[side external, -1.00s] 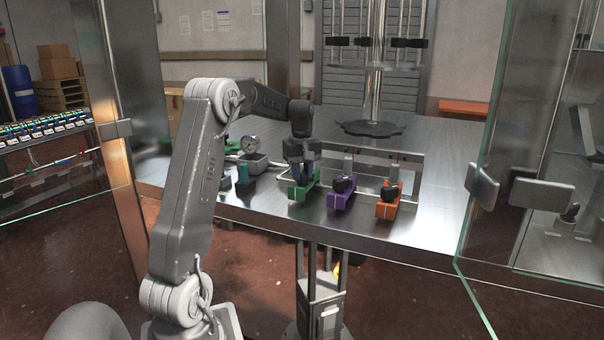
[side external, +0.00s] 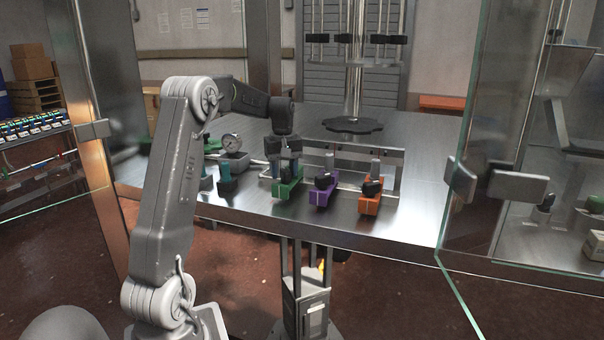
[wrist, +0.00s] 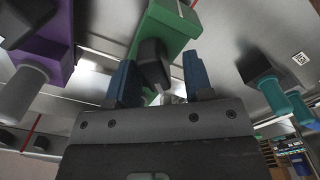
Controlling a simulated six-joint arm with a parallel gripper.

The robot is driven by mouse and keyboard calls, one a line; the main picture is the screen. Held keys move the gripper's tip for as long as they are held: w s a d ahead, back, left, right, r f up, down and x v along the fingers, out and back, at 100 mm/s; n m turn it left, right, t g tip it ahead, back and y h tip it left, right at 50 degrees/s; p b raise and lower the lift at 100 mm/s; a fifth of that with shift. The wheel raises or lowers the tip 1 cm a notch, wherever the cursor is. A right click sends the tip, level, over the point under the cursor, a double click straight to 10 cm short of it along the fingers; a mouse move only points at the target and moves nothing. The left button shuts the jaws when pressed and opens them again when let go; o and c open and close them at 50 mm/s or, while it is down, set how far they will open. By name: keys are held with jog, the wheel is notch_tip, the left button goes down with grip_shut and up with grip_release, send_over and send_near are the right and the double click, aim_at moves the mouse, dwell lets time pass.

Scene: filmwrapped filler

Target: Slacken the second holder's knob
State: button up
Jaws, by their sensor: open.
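Three holders stand in a row on the steel table: a green holder (side external: 288,193), a purple holder (side external: 321,198) and an orange holder (side external: 369,205), each with a dark knob. My gripper (side external: 287,172) is over the green holder, pointing down. In the wrist view, my open gripper (wrist: 161,76) has its two blue fingertips on either side of the black knob (wrist: 152,60) of the green holder (wrist: 168,28). A gap shows between fingers and knob. The purple holder (wrist: 40,52) is at the left of that view.
A gauge (side external: 231,143) and small teal-topped parts (side external: 226,172) stand left of the green holder. A pipe run passes behind the holders. Glass panels (side external: 500,100) are at right. The table's front is clear.

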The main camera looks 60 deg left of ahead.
aim_at(284, 169)
jog(key=m, duration=1.2)
jog(key=shift+m, duration=0.4)
notch_tip(284, 169, up, 14)
notch_tip(284, 169, down, 15)
jog(key=shift+r, duration=0.15)
jog(key=m, duration=0.2)
jog(key=shift+r+m, duration=0.15)
jog(key=shift+m, duration=0.25)
jog(key=shift+r+m, duration=0.35)
jog(key=shift+m, duration=0.05)
notch_tip(284, 169, up, 13)
jog(key=d+r+t+y, duration=0.1)
jog(key=d+t, duration=0.1)
jog(key=d, duration=1.3)
jog(key=s+d+f, duration=0.1)
jog(key=s+d, duration=0.2)
jog(key=d, duration=0.4)
jog(key=s+d+f+t, duration=0.1)
jog(key=s+d+f, duration=0.1)
jog(key=d, duration=0.5)
jog(key=shift+s+t, duration=0.3)
jog(key=shift+s, duration=0.1)
jog(key=shift+d, duration=0.1)
